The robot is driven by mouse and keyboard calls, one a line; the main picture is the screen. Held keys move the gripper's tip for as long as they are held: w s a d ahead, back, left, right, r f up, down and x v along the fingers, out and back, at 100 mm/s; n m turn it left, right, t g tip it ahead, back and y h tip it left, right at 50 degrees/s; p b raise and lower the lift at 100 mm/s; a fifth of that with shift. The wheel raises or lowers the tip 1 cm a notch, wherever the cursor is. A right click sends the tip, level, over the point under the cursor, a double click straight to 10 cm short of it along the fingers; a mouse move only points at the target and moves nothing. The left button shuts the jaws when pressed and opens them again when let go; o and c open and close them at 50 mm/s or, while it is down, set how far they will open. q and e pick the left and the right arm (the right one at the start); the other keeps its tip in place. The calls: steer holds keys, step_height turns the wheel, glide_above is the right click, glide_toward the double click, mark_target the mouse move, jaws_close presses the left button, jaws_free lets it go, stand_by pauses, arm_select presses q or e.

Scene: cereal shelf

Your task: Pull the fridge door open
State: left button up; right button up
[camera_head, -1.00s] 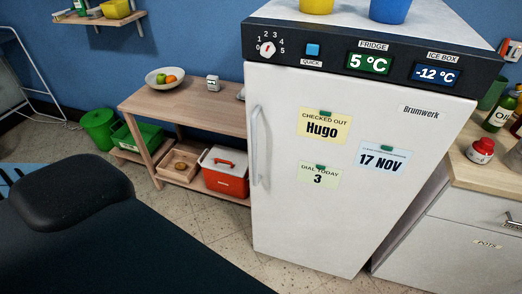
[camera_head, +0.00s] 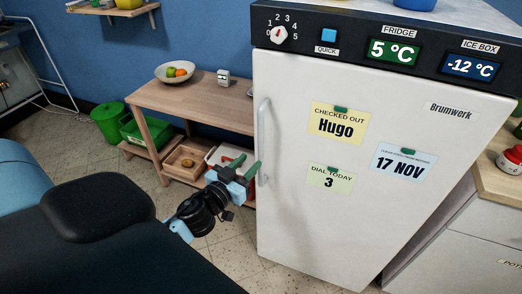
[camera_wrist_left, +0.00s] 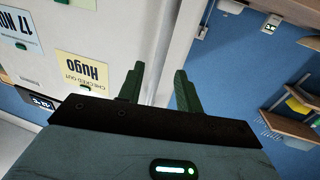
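The white fridge door (camera_head: 330,225) is shut, with a vertical pale handle (camera_head: 263,135) along its left edge. My left gripper (camera_head: 246,167) is beside the lower part of the handle, with its green fingers apart and pointing up toward it. In the left wrist view the gripper (camera_wrist_left: 159,88) is open, with nothing clearly held between the fingers. The door (camera_wrist_left: 120,25) fills the upper left there, upside down. I cannot tell whether a finger touches the handle. My right gripper is not in view.
A wooden bench (camera_head: 190,103) with a fruit bowl (camera_head: 174,72) stands left of the fridge, behind my left gripper. A green bin (camera_head: 110,116) is farther left. A counter (camera_head: 497,180) with drawers stands close on the fridge's right. Tiled floor is free before the bench.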

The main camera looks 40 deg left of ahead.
mark_target(259, 152)
arm_select(q)
steer(key=shift+w+a+p, duration=0.15)
steer(key=shift+w+p, duration=0.15)
steer(key=shift+w, duration=3.2)
jaws_close()
